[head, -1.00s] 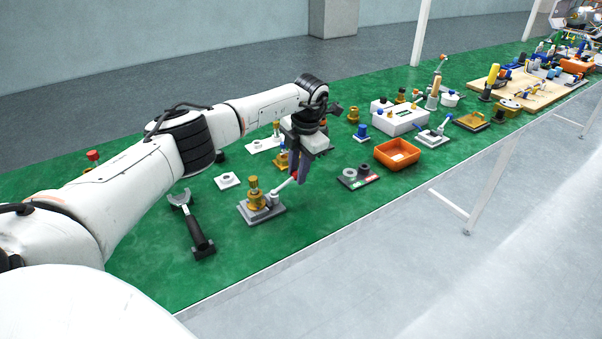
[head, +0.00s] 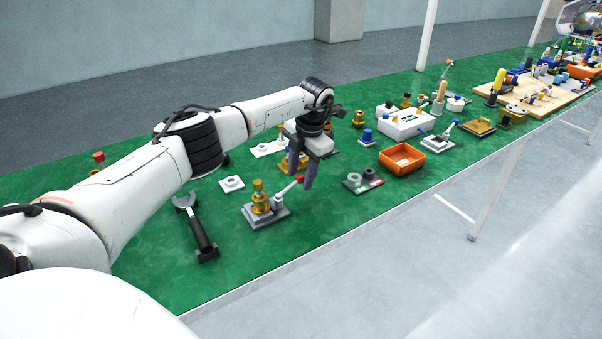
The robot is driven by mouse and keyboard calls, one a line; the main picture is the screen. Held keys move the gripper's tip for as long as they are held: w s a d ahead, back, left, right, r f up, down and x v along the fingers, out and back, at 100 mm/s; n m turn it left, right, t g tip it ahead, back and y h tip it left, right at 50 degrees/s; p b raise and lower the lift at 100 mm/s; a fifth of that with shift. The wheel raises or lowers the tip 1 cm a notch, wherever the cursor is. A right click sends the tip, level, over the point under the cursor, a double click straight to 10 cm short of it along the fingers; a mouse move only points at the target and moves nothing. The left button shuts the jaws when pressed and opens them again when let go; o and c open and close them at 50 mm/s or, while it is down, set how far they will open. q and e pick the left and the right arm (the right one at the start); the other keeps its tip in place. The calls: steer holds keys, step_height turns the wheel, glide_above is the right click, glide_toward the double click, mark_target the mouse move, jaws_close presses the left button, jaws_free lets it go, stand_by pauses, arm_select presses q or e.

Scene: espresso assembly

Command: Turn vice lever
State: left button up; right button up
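The vice (head: 277,217) has a grey base plate on the green mat, with a brass-coloured piece (head: 260,200) standing upright on it. Its pale lever (head: 287,189) slants up to the right and ends in a red tip (head: 299,178). My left gripper (head: 301,179) points down over the lever's end. Its two dark fingers are apart, with the red tip showing between them in the picture. I cannot tell whether a finger touches the tip. My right gripper is not in view.
A black-handled forked tool (head: 202,237) lies left of the vice, and a small white plate (head: 231,184) lies behind it. An orange bin (head: 402,160) and a grey tray with round parts (head: 362,181) lie to the right. The mat in front of the vice is clear.

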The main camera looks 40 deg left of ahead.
arm_select(q)
step_height(320, 180, up, 10)
steer(key=d, duration=0.2)
steer(key=shift+s, duration=0.2)
stand_by(0.5)
